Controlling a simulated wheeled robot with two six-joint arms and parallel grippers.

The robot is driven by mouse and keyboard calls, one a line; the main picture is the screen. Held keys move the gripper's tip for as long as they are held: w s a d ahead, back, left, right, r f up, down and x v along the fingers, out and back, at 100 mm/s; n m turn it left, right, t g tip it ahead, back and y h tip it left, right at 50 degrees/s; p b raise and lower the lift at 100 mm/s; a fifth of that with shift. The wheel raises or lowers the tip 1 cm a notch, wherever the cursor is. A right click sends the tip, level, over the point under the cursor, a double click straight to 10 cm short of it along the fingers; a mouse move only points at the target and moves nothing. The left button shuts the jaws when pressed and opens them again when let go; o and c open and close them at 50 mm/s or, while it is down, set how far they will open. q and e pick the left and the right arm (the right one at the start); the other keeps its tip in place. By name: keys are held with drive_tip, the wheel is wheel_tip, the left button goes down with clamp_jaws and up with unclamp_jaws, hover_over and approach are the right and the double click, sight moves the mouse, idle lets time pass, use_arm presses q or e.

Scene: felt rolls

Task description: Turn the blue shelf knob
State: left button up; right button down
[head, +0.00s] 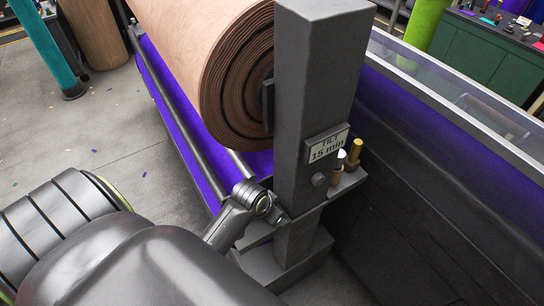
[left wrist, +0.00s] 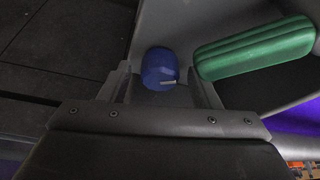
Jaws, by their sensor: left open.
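The blue knob (left wrist: 158,66) shows in the left wrist view as a short, rounded blue cylinder with a pale mark near its lower edge. My left gripper (left wrist: 157,72) is open, with one finger on each side of the knob. I cannot tell whether either finger touches it. In the head view, the knob and my left gripper are not visible; my left arm comes in from the lower left and reaches to the foot of a dark post (head: 312,110). My right gripper is in neither view.
A green ribbed piece (left wrist: 254,48) lies close to the right finger. The post carries a "TILT 15 min" sign (head: 327,146) and a small shelf (head: 352,180) holding white-tipped and yellow-topped items. A large brown felt roll (head: 195,55) is behind the post. Open floor (head: 100,125) lies left.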

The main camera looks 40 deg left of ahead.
use_arm(q)
drive_tip(key=shift+c, duration=0.5)
drive_tip(key=c, duration=0.9)
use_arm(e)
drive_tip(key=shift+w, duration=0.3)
use_arm(q)
drive_tip(key=shift+m, duration=0.3)
drive_tip(key=m+h, duration=0.1)
drive_tip(key=m, duration=0.1)
drive_tip(key=m+g+h, duration=0.1)
drive_tip(key=m, duration=0.2)
drive_tip(key=shift+w+a, duration=0.1)
drive_tip(key=shift+a, duration=0.1)
drive_tip(key=m+g+h, duration=0.1)
drive_tip(key=m, duration=0.2)
drive_tip(key=shift+m, duration=0.4)
drive_tip(key=shift+w+m+g+h, duration=0.15)
drive_tip(key=shift+m+g+h, duration=0.25)
drive_tip(key=shift+m, duration=1.1)
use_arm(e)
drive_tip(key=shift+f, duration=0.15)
use_arm(q)
drive_tip(key=shift+a, duration=0.1)
